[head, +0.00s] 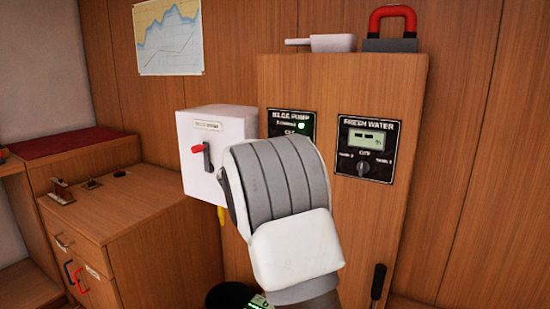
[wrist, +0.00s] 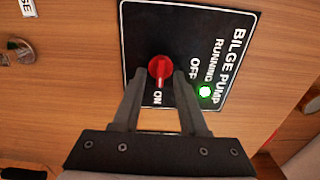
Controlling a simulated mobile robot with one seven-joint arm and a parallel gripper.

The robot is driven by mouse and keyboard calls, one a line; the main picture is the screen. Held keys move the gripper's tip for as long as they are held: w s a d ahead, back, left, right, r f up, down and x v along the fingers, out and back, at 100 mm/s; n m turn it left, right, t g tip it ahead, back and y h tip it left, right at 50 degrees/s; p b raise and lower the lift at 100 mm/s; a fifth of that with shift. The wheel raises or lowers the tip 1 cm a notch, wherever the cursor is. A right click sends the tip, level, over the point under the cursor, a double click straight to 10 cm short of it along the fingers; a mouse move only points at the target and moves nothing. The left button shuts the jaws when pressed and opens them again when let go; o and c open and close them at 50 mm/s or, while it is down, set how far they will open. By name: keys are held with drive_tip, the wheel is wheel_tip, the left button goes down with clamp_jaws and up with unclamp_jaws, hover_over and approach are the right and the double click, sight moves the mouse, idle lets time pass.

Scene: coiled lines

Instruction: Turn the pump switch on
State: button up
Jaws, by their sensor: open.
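The bilge pump panel (wrist: 137,25) is a black plate on a wooden front, marked OFF and ON. Its red round switch knob (wrist: 160,69) has a pale pointer mark that appears to face the ON label. A green lamp (wrist: 204,91) by RUNNING is lit. My gripper (wrist: 161,80) is open, with one fingertip on each side of the knob; I cannot tell whether they touch it. In the head view, the panel (head: 278,121) shows only at its top, and my arm hides the knob and fingers.
The fresh water panel (head: 366,150) is right of my arm. A white box (head: 238,125) with a red-tipped lever (head: 198,149) projects on the left. A red-handled padlock-like object (head: 390,40) and a pale scoop-like object (head: 331,43) sit on top of the cabinet.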

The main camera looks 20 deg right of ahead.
drive_tip(key=p+v, duration=0.2)
drive_tip(key=v, duration=1.5)
drive_tip(key=shift+p, duration=0.4)
drive_tip(key=shift+a, duration=0.1)
